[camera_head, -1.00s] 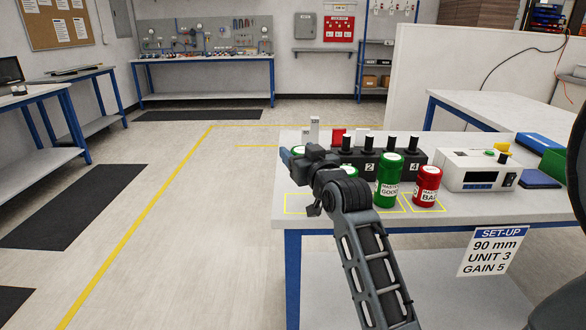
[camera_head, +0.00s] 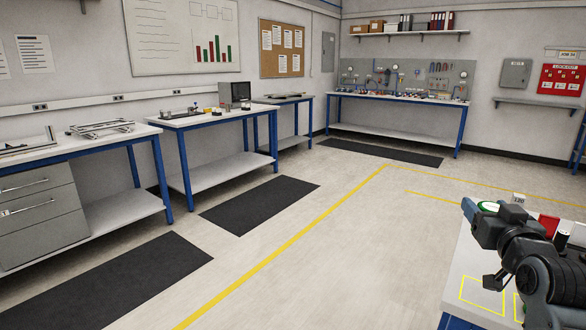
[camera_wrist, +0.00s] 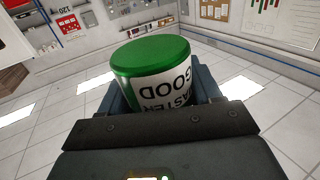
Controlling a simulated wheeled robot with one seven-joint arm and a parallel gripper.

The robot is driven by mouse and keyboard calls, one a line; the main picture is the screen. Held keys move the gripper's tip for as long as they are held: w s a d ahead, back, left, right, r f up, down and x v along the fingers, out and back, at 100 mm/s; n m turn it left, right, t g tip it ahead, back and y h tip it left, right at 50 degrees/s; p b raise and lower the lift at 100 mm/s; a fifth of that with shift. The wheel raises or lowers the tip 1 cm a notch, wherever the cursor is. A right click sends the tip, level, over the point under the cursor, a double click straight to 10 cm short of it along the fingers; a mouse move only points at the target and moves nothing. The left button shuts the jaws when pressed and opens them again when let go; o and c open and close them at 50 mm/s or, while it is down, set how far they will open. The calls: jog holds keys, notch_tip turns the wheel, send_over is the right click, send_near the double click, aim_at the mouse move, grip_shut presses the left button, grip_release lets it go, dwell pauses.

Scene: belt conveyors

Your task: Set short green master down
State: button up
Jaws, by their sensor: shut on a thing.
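My gripper (camera_head: 476,212) is at the lower right of the head view, above the left end of the white bench (camera_head: 462,268). In the wrist view my gripper (camera_wrist: 160,95) is shut on the short green master (camera_wrist: 152,58), a can with a green top and a white label reading MASTER GOOD, upside down in the picture. Its far side and base are hidden. A yellow outlined square (camera_head: 483,297) on the bench below is bare where visible.
A red block (camera_head: 549,222) and a 120-marked block (camera_head: 519,199) stand on the bench behind my arm. The right part of the bench is out of view. Open floor with a yellow line (camera_head: 290,248) lies left. Other work benches (camera_head: 205,119) line the wall.

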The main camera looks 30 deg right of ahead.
jog(key=w+a+f+n+t+y+b, duration=0.1)
jog(key=w+a+f+n+y, duration=0.1)
jog(key=w+a+f, duration=0.45)
jog(key=w+a+f+n+t+y+b, duration=0.1)
jog(key=w+a+f+n+t+y, duration=0.15)
jog(key=a+f, duration=0.65)
jog(key=w+a+f+n+t+y+b, duration=0.1)
jog(key=w+a+f+y, duration=0.2)
jog(key=w+a+f, duration=0.45)
jog(key=s+a+f+n+y+b, duration=0.1)
jog(key=s+a+f+y, duration=0.1)
jog(key=a+f, duration=0.45)
jog(key=s+a+f+n+y, duration=0.2)
jog(key=s+a+f, duration=0.1)
jog(key=a, duration=0.6)
jog(key=s+f, duration=0.4)
jog(key=f, duration=0.2)
jog(key=shift+s+a, duration=0.3)
jog(key=shift+y, duration=0.25)
jog(key=shift+w+d, duration=0.1)
